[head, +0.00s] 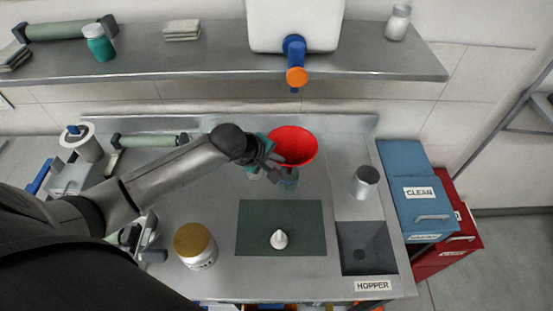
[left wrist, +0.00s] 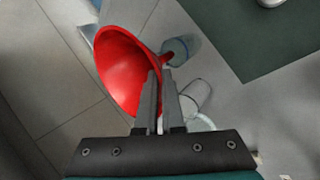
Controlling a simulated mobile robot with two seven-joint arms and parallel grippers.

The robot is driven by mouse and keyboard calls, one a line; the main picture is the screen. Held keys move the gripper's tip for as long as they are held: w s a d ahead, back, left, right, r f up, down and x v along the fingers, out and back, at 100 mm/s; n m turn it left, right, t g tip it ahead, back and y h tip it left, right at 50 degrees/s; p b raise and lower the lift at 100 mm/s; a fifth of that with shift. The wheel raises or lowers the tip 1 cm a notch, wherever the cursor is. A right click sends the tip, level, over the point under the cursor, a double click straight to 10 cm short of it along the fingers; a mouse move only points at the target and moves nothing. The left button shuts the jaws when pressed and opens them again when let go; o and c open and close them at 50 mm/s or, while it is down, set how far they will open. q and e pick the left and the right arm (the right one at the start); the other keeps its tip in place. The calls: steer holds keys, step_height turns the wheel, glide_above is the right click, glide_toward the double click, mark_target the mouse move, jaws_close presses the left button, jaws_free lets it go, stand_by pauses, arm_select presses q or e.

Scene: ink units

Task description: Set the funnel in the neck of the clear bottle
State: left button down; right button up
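The red funnel (head: 293,145) is held in my left gripper (head: 272,164), above the back of the steel counter. In the left wrist view the fingers (left wrist: 159,72) are close together at the funnel's edge (left wrist: 122,72), with its wide mouth to the left. The funnel is tilted, and its narrow spout points toward the clear bluish bottle (left wrist: 180,51). That bottle also shows below the funnel in the head view (head: 290,180). Whether the spout touches the bottle or enters its neck, I cannot tell. My right gripper is not in view.
A dark green mat (head: 255,245) bears a small white object (head: 279,239). A gold-lidded jar (head: 195,246) stands to its left. At right are a metal cup (head: 364,182) and the hopper basin (head: 367,248). A white tank with an orange-tipped tap (head: 296,76) overhangs the back.

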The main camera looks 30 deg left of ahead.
arm_select(q)
steer(key=shift+p, duration=0.5)
steer(key=shift+f, duration=0.5)
stand_by(0.3)
steer(key=c, duration=1.3)
jaws_free()
steer(key=shift+r, duration=0.15)
